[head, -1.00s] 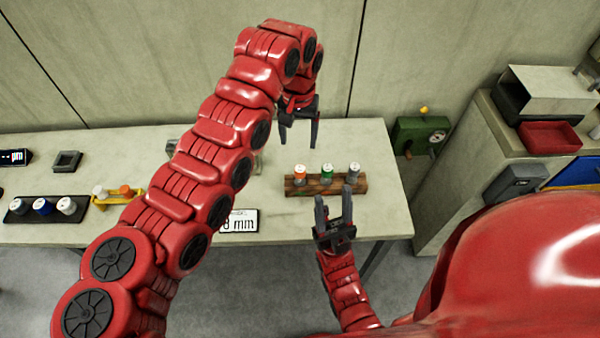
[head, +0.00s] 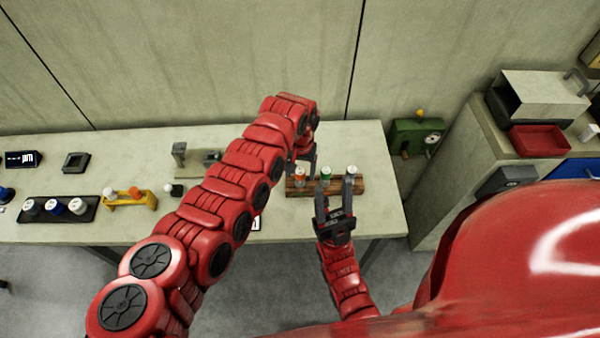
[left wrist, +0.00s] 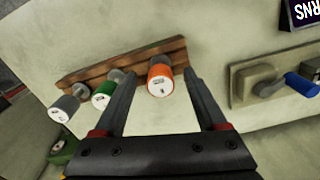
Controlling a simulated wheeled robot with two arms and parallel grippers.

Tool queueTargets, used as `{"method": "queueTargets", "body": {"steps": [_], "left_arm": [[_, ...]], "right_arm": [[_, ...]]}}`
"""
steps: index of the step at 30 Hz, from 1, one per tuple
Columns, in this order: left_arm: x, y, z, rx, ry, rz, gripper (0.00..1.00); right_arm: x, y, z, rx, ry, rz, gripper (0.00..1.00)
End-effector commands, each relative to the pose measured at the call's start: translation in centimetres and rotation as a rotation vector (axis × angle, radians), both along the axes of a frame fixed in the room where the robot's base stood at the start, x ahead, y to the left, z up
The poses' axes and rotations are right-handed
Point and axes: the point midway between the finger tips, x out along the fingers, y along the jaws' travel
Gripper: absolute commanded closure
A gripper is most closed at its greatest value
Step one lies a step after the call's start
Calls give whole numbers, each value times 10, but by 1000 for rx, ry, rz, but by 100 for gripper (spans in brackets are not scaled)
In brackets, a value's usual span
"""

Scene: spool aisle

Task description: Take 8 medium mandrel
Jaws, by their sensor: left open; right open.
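A wooden rack (head: 359,187) on the bench holds three capped mandrels. They are an orange-capped mandrel (head: 299,173), a green-capped mandrel (head: 326,174) and a grey one with a pale top (head: 352,172). In the left wrist view the orange-capped mandrel (left wrist: 160,80) shows between the open fingers of my left gripper (left wrist: 161,74), apart from both. The green-capped mandrel (left wrist: 104,95) and the grey one (left wrist: 64,108) lie further left. Cap markings are too small to read. In the head view my left gripper (head: 305,162) is by the rack's left end. My right gripper (head: 334,193) is open and empty before the rack.
A black rack (head: 55,209) with several capped pieces and a yellow stand (head: 134,203) are at the bench's left. A grey fixture (head: 180,156) stands behind my left arm. A green machine (head: 416,137) and a cabinet with a red tray (head: 539,141) are right.

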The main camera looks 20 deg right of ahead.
Motion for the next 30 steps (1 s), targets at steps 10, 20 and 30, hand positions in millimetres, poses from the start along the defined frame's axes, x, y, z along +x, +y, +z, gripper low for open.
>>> {"method": "queueTargets", "body": {"steps": [10, 20, 30], "left_arm": [[0, 0, -12, 0, -1, 0, 26], [0, 0, -11, 0, -1, 1, 78], [0, 0, -11, 0, -1, 1, 100]], "right_arm": [[0, 0, 2, 0, 0, 0, 50], [0, 0, 2, 0, 0, 0, 50], [0, 0, 2, 0, 0, 0, 50]]}}
